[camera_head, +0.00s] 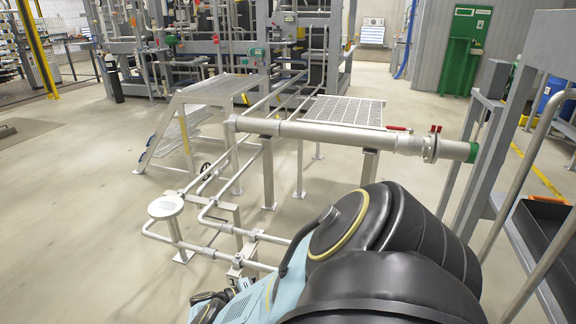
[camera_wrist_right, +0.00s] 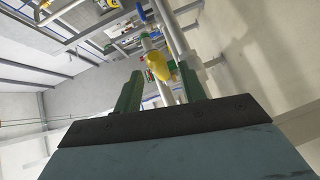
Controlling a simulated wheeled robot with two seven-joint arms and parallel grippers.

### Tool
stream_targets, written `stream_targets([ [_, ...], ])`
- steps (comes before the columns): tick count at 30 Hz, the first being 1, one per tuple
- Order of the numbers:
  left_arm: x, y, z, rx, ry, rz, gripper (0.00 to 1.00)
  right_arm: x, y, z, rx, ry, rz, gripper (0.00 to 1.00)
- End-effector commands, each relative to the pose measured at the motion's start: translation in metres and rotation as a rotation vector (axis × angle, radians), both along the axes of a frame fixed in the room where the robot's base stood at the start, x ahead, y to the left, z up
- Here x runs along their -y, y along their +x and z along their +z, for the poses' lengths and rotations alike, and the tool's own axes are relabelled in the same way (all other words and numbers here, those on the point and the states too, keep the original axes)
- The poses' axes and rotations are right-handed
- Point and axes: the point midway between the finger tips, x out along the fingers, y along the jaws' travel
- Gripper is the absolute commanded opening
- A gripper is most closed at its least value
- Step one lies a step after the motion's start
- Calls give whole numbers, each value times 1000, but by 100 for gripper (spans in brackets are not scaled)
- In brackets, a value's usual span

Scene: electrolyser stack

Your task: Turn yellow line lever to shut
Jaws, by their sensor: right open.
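The yellow lever (camera_wrist_right: 157,66) shows in the right wrist view as a rounded yellow piece beside a pale pipe. It lies between the two green fingers of my right gripper (camera_wrist_right: 163,75) in that view. The fingers stand apart and the gripper is open. I cannot tell how far beyond the fingertips the lever is, and no contact shows. In the head view my own dark arm fills the lower right, and I cannot make out the yellow lever there. My left gripper is not in view.
A horizontal steel pipe (camera_head: 330,131) with a red lever (camera_head: 397,128) and a green end crosses the head view. Low pipework with a round plate (camera_head: 166,207) stands left of my arm. A grey frame (camera_head: 484,150) rises at right. The floor at left is clear.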

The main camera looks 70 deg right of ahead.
Motion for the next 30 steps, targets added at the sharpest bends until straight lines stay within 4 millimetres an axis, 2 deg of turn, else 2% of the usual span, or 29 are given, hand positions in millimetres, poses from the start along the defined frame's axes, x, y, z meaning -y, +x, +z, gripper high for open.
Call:
stream_targets([
  [4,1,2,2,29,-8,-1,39,-25,26,4,1,2,3,41],
  [6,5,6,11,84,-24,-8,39,-34,35,5,1,2,1,41],
  [12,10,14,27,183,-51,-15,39,-52,52,9,0,0,0,41],
  [30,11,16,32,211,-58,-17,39,-56,56,11,-1,0,-1,41],
])
